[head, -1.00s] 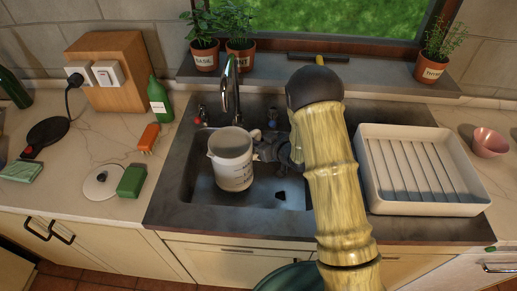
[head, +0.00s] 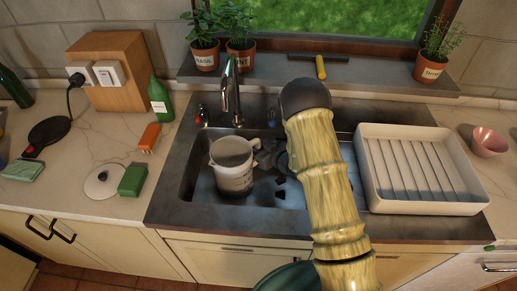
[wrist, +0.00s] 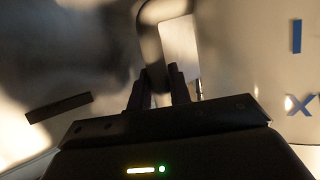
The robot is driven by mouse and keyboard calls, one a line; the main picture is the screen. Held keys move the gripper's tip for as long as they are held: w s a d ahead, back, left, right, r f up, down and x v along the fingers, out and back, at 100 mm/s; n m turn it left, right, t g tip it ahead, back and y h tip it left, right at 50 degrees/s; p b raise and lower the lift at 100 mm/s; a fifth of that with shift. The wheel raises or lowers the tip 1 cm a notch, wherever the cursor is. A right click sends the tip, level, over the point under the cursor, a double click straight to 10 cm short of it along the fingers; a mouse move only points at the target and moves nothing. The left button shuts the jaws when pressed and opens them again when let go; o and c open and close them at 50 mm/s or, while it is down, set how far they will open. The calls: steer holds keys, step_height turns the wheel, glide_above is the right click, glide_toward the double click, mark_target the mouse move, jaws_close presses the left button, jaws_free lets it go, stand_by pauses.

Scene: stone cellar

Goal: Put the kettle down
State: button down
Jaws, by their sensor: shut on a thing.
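The kettle (head: 232,175) is a white, open-topped jug with dark markings on its side. It is upright inside the sink basin (head: 197,184), below the tap; I cannot tell whether its bottom touches the basin floor. My gripper (head: 264,152) is at its right side, shut on its handle. In the wrist view, the two dark fingers of my gripper (wrist: 158,88) close around the handle (wrist: 152,45), with the kettle's pale wall (wrist: 230,70) behind. My arm hides part of the basin's right side.
The tap (head: 231,92) stands just behind the kettle. A white ribbed drying rack (head: 420,205) is right of the sink. On the left counter lie a round lid (head: 103,181), a green block (head: 132,180) and an orange item (head: 150,137). Potted herbs (head: 240,55) stand on the sill.

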steer(key=c, duration=1.3)
jaws_free()
steer(key=b+v, duration=0.1)
steer(key=v, duration=1.1)
steer(key=shift+b, duration=0.3)
steer(key=shift+r, duration=0.15)
